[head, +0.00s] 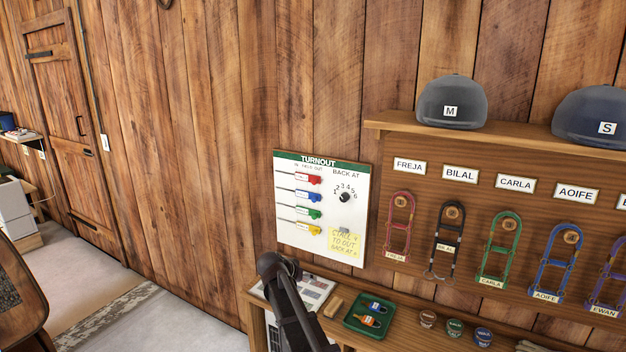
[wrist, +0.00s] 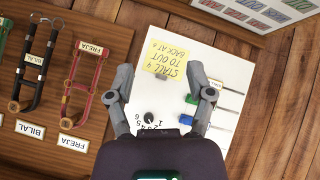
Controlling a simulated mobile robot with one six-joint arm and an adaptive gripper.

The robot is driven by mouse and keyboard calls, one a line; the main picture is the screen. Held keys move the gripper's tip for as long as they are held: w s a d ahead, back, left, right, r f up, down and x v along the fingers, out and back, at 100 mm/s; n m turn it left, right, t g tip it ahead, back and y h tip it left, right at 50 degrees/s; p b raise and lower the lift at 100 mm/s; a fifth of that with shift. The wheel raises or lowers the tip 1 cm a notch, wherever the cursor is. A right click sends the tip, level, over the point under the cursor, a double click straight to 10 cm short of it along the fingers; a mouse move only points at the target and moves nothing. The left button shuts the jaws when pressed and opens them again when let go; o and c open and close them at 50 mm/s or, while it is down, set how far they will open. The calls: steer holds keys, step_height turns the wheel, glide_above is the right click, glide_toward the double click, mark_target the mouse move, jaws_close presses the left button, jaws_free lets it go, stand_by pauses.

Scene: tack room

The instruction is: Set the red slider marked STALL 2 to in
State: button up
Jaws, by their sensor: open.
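The white TURNOUT board (head: 290,235) hangs on the plank wall. The red slider (head: 308,179) is the top one of a column, toward the right end of its track under small IN, FIELD, OUT headings; its label is too small to read. Blue (head: 308,196), green (head: 308,213) and yellow (head: 308,230) sliders sit below it. In the wrist view the board (wrist: 205,50) appears upside down, with green (wrist: 190,98) and blue (wrist: 185,118) sliders visible; the red one is hidden behind my gripper. My gripper (wrist: 160,82) is open and empty in front of the board.
A dial (head: 345,197) and a yellow note (head: 345,243) are on the board's right side. Halters hang on a rack (head: 480,200) to the right, under a shelf with helmets (head: 451,103). A bench below holds a green tray (head: 352,326). The wall left of the board is clear.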

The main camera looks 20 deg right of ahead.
steer(key=w+d+r+m+t+h+p, duration=0.1)
steer(key=w+d+r+t+h, duration=0.15)
steer(key=w+r, duration=0.4)
steer(key=w+d+r+m+t+h+p, duration=0.1)
steer(key=w+d+r+m+h+p, duration=0.2)
steer(key=w, duration=0.6)
steer(key=n+t, duration=0.1)
steer(key=t, duration=0.3)
glide_toward(314, 183)
steer(key=s+a, duration=0.1)
steer(key=a, duration=0.2)
steer(key=shift+s+g+h, duration=0.25)
steer(key=shift+d, duration=0.15)
steer(key=x, duration=1.3)
steer(key=shift+w+d, duration=0.25)
steer(key=shift+w, duration=0.05)
jaws_close()
